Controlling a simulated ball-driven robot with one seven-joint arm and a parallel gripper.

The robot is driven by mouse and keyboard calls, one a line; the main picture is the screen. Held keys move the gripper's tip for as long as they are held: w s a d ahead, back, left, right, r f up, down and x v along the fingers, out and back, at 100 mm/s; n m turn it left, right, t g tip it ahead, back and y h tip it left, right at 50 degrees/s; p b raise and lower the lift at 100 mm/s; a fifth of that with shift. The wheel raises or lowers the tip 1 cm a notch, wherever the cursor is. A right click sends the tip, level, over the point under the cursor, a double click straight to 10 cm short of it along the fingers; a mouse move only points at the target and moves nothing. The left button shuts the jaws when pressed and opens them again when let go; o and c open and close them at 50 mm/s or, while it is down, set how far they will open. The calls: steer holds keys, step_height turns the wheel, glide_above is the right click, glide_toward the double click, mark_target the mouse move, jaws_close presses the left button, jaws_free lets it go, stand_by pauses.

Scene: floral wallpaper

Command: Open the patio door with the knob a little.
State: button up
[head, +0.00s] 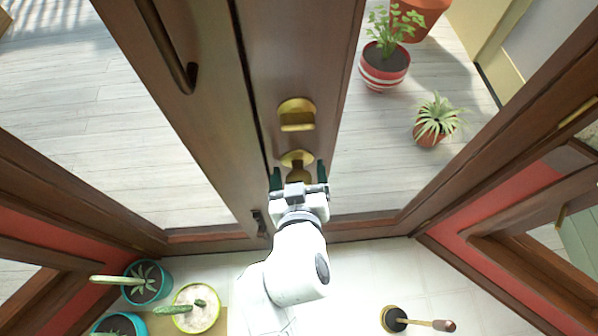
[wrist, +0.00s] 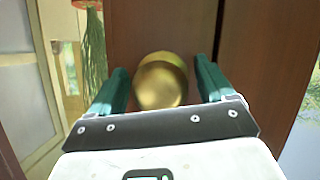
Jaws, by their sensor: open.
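The brass knob (head: 297,166) sits on the wooden frame of the patio door (head: 308,65), below a brass plate (head: 296,114). In the wrist view the round knob (wrist: 161,80) shows between my two green fingers. My gripper (head: 297,177) is open, with one finger on each side of the knob. A gap shows between each finger and the knob in the wrist view, so the fingers appear apart from it. The door looks shut against the neighbouring panel (head: 195,90), which has a dark bar handle (head: 172,50).
Beyond the glass stand a striped pot plant (head: 384,75) and a spiky plant (head: 431,134) on grey decking. Potted cacti (head: 195,308) stand at the lower left on my side. A round black object with a handle (head: 394,319) is on the pale floor at the lower right.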

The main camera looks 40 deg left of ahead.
steer(key=shift+c, duration=0.5)
steer(key=c, duration=1.3)
steer(key=n+t+b, duration=0.1)
steer(key=n+b, duration=0.1)
steer(key=n+t+h+b, duration=0.1)
steer(key=n, duration=0.1)
steer(key=shift+d+f+t+b, duration=0.1)
steer(key=shift+f+t+b, duration=0.05)
steer(key=shift+t+b, duration=0.2)
steer(key=shift+n+t+h+b, duration=0.4)
steer(key=shift+n+t+b, duration=0.45)
steer(key=shift+n+b, duration=0.65)
steer(key=shift+r+n, duration=0.2)
steer(key=shift+n, duration=0.1)
